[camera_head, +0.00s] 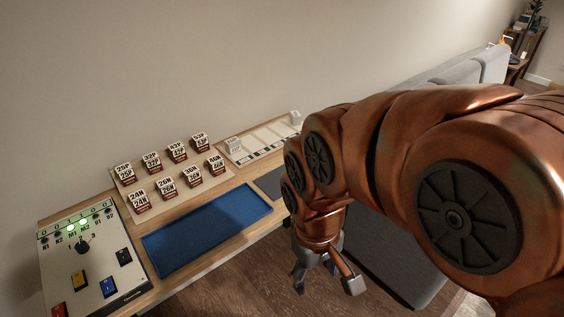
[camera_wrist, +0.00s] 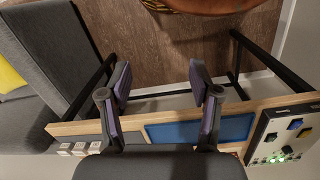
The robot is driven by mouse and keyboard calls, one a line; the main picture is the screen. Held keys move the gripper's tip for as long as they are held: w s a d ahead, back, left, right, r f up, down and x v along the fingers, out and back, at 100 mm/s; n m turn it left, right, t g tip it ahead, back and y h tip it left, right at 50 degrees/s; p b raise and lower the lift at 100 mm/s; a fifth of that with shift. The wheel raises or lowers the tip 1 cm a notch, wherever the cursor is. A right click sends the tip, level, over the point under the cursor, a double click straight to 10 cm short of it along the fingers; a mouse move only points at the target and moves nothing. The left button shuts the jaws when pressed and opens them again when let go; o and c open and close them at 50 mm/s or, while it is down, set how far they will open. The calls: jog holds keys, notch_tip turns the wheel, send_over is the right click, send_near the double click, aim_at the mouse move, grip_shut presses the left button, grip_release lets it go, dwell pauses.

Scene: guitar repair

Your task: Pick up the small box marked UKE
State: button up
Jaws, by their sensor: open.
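I cannot read the mark UKE on any box. Small white boxes (camera_wrist: 80,149) stand in a row near the left end of the bench in the wrist view, their marks too small to read. In the head view my arm hides that end of the bench. My gripper (camera_head: 325,279) is open and empty, pointing down in front of the bench's front edge. In the wrist view its two fingers (camera_wrist: 160,82) are spread over the floor and the bench edge, apart from the boxes.
The bench holds a switch panel (camera_head: 95,262) with green lights, a blue tray (camera_head: 207,228), and several marked boxes on a board (camera_head: 165,200). Behind, a pale rack (camera_head: 262,141) bears a grey-white box (camera_head: 234,144) and another (camera_head: 296,117). A grey sofa (camera_head: 455,72) stands beyond.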

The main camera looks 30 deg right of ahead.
jog(key=w+d+f+n+t+h+b, duration=0.1)
jog(key=w+d+n+t+h+b, duration=0.2)
jog(key=w+d+n+t+b, duration=0.85)
jog(key=w+d+n+h+p, duration=0.1)
jog(key=w+d+n+h, duration=0.3)
jog(key=w+d, duration=1.5)
jog(key=w+d+f+n+t+y+b, duration=0.1)
jog(key=w+f+n+t+y+b, duration=0.25)
jog(key=w+n, duration=0.5)
jog(key=a+f+n+t+y+b, duration=0.1)
jog(key=f+n+y, duration=0.1)
jog(key=n, duration=0.2)
jog(key=a+f+n+t+y+b, duration=0.1)
jog(key=f+n+y+b, duration=0.1)
jog(key=f+n+y, duration=0.1)
jog(key=s+a+f+n+t+y+b, duration=0.1)
jog(key=f+n+y+b, duration=0.1)
jog(key=n, duration=0.4)
jog(key=shift+a+f+y, duration=0.1)
jog(key=shift+f+y, duration=0.15)
jog(key=shift+f, duration=0.25)
jog(key=shift+s+a+f+n+y, duration=0.1)
jog(key=shift+a+f+n+y, duration=0.1)
jog(key=shift+n+y, duration=0.15)
jog(key=shift+a+n, duration=0.15)
jog(key=shift+n, duration=0.1)
jog(key=shift+x, duration=3.85)
jog(key=shift+f, duration=0.2)
